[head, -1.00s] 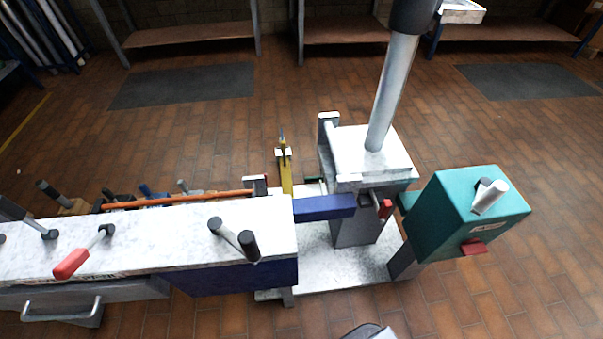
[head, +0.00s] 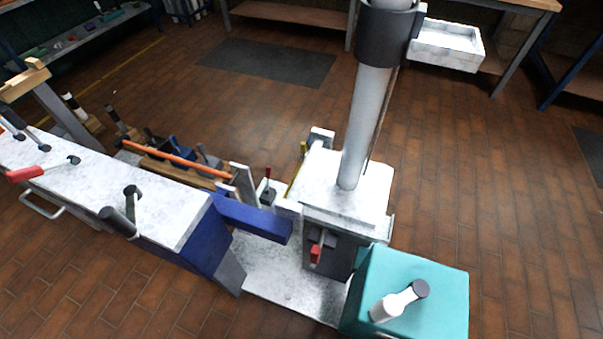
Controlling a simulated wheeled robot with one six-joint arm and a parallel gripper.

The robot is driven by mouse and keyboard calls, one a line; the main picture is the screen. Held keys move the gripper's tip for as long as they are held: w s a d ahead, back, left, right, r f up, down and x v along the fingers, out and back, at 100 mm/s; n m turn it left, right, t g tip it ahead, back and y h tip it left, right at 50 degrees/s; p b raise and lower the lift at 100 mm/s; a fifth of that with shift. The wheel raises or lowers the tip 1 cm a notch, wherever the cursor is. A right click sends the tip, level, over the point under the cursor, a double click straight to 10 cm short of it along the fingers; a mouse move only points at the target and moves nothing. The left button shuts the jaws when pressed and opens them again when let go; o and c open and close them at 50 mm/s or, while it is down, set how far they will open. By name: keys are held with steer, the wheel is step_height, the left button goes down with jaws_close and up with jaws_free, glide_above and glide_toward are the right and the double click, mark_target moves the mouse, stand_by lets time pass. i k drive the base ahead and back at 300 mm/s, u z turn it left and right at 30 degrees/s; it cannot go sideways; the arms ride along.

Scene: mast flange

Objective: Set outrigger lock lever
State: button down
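Several levers are in the head view, and no label tells which is the outrigger lock lever. A short red-tipped lever (head: 316,254) hangs down on the front of the grey mast base, just right of the end of a blue beam (head: 250,216). A dark-gripped lever (head: 120,221) and a red-handled lever (head: 27,174) sit on the long white-topped housing (head: 150,200). A white lever with a dark end (head: 398,301) lies tilted on the teal box (head: 440,290). My gripper is not in view, and nothing is seen touching these levers.
A grey mast (head: 364,130) rises from the white block (head: 335,205), with a white tray (head: 447,50) high beside it. An orange bar (head: 178,157) and several small levers stand behind the housing. Open tiled floor (head: 530,230) lies at right.

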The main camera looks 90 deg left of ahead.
mark_target(269, 168)
steer(key=i, duration=2.25)
steer(key=u, duration=2.9)
steer(key=i, duration=4.15)
steer(key=u, duration=2.25)
steer(key=i, duration=2.05)
